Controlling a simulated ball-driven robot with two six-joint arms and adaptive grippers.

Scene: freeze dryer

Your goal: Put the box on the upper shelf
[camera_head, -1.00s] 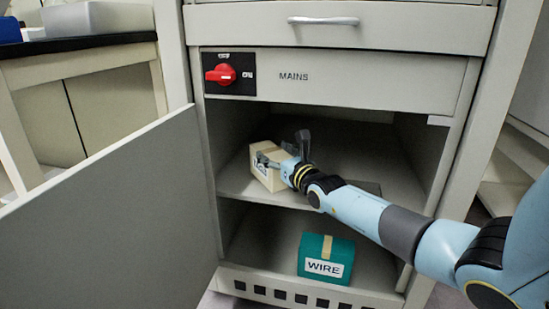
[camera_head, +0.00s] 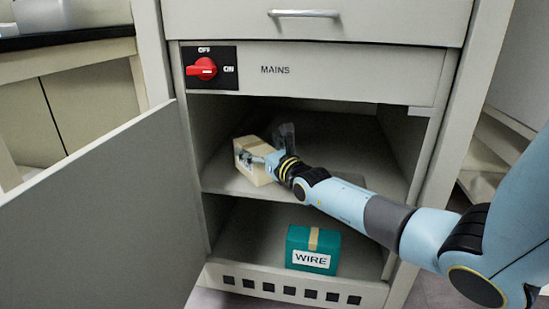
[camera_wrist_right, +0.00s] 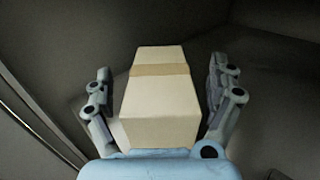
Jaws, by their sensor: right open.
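A cream cardboard box (camera_head: 246,166) with a tan tape band sits on the upper shelf (camera_head: 222,183) of the open cabinet, toward its left side. It also fills the middle of the right wrist view (camera_wrist_right: 158,101). My right gripper (camera_head: 272,147) reaches into the upper compartment at the box. Its fingers (camera_wrist_right: 161,70) stand on either side of the box, spread, with a visible gap on the right side; whether the left finger touches is unclear. My left gripper is not in view.
A teal box (camera_head: 300,242) labelled WIRE sits on the lower shelf. The open door (camera_head: 100,215) fills the left. A panel with a red MAINS switch (camera_head: 202,69) and a drawer handle (camera_head: 303,14) are above the opening. The upper shelf is free to the right, behind my arm.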

